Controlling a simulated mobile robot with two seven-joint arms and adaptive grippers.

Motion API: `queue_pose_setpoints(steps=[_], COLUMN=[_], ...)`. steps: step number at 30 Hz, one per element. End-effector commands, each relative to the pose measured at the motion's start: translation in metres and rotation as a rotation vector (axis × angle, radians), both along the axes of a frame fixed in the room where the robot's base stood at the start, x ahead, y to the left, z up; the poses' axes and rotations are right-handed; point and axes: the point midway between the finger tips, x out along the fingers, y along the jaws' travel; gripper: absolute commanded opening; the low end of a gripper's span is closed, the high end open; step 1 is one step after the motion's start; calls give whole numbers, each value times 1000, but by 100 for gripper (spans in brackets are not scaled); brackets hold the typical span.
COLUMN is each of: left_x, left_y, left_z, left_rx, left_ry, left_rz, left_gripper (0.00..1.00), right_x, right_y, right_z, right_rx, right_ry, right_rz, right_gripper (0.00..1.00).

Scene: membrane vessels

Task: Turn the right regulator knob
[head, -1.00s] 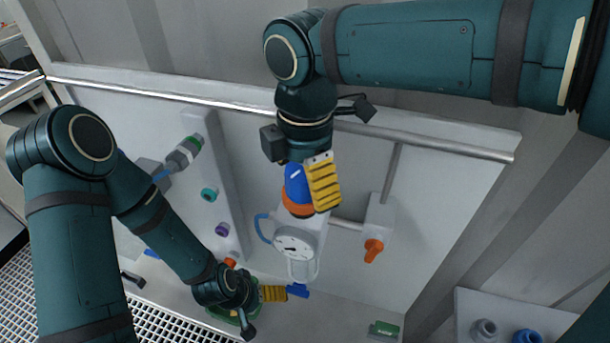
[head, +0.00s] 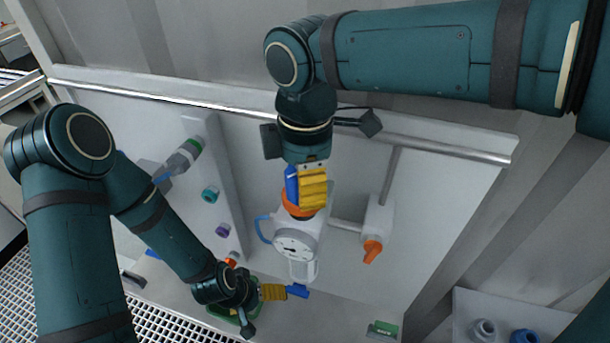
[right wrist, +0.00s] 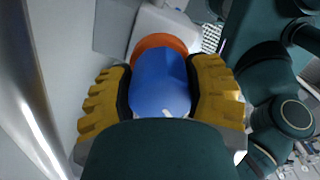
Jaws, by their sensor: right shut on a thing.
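The right regulator is a white body with a round gauge (head: 293,244), an orange ring (head: 298,205) above it and a blue knob (head: 291,186) on top. My right gripper (head: 312,188) comes from above and is shut on the blue knob, partly hiding it. In the right wrist view the yellow fingers grip the knob (right wrist: 160,80) from both sides, with the orange ring (right wrist: 158,42) beyond. A small white mark shows on the knob there. My left gripper (head: 273,292) is low, by a blue piece (head: 297,291) under the regulator; its grip is unclear.
An orange-handled valve (head: 372,250) is on the wall to the right, joined by a pipe. Teal (head: 210,194) and purple (head: 222,230) fittings are on a panel at left. A metal rail (head: 420,144) crosses behind my right wrist. Blue and grey fittings stand at lower right.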

Motion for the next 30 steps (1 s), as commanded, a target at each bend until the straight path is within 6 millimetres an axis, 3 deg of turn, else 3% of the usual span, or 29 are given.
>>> queue_pose_setpoints(steps=[30], left_x=[0], left_y=[1], left_z=[15], left_rx=[-3], left_ry=[-1], left_rz=[0], left_gripper=[100], right_x=[-3], right_y=[2], right_z=[3], right_rx=[5], right_ry=[-5], right_rz=[-963], right_gripper=[19])
